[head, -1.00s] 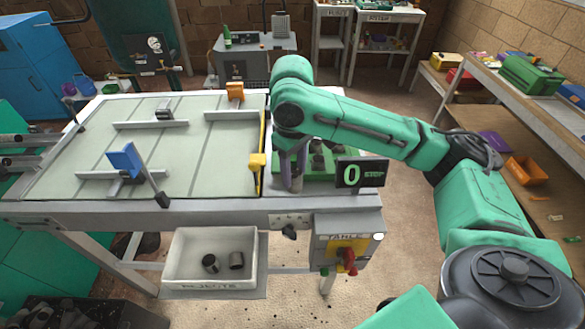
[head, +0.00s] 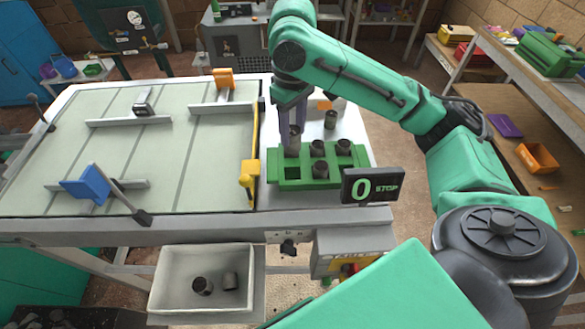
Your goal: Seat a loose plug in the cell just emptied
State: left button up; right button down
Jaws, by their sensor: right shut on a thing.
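The green tray (head: 302,184) with square cells sits on the right part of the table. My right gripper (head: 292,140) points down over its back left corner, shut on a dark grey plug (head: 292,149). I cannot tell whether this plug is in a cell or just above it. Other plugs stand in the tray: back middle (head: 318,149), back right (head: 343,147) and front middle (head: 320,170). The front left cell (head: 291,173) looks dark and empty. A loose plug (head: 331,120) stands on the table behind the tray. My left gripper is out of view.
A sign reading 0 (head: 371,185) stands at the tray's front right. A yellow gate post (head: 249,180) stands left of the tray, by the pale conveyor (head: 150,160). A white bin (head: 167,279) below holds two plugs (head: 203,286).

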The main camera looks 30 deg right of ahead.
aim_at(293, 148)
notch_tip(293, 148, down, 6)
jog(key=shift+s+r, duration=0.1)
jog(key=f, duration=0.5)
jog(key=shift+w+d, duration=0.2)
jog(key=shift+w, duration=0.15)
jog(key=shift+s+a+f, duration=0.1)
jog(key=shift+s+f, duration=0.1)
jog(key=shift+f, duration=0.35)
jog(key=shift+s+a+f, duration=0.1)
jog(key=shift+s+f, duration=0.1)
jog(key=shift+f, duration=0.35)
jog(key=shift+s+f, duration=0.1)
jog(key=shift+s, duration=0.1)
jog(key=shift+w+f, duration=0.1)
jog(key=shift+w, duration=0.1)
jog(key=shift+c, duration=1.9)
grip_release()
jog(key=shift+w+d+f, duration=0.1)
jog(key=shift+w, duration=0.35)
jog(key=shift+s+r, duration=0.2)
jog(key=shift+r, duration=0.1)
notch_tip(293, 148, up, 11)
jog(key=shift+w+r, duration=0.1)
jog(key=shift+w, duration=0.05)
jog(key=shift+r, duration=0.4)
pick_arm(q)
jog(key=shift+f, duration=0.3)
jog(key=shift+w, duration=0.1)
pick_arm(e)
jog(key=shift+f, duration=0.1)
